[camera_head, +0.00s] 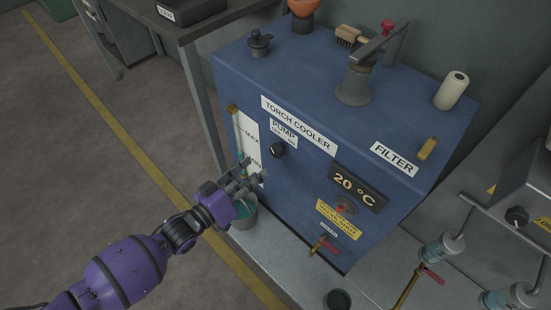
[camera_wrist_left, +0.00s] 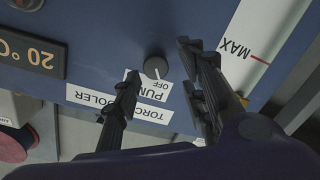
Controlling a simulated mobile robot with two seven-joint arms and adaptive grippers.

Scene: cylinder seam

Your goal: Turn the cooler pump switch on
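The pump switch is a round black knob (camera_head: 277,150) on the front of the blue torch cooler (camera_head: 300,110), beside the white PUMP label (camera_head: 284,132). In the left wrist view, turned over, the knob (camera_wrist_left: 156,67) has a light mark on the side towards the word OFF. My left gripper (camera_head: 250,180) is in front of the cooler, below and left of the knob in the head view. In the wrist view its two dark fingers (camera_wrist_left: 160,62) are apart, with the knob showing between their tips and nothing held. My right gripper is not in view.
A level gauge (camera_head: 251,142) is left of the knob. A temperature display (camera_head: 357,188) and a tap with a red handle (camera_head: 322,243) are to the right. A bucket (camera_head: 244,216) stands below my left gripper. The floor at left is clear.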

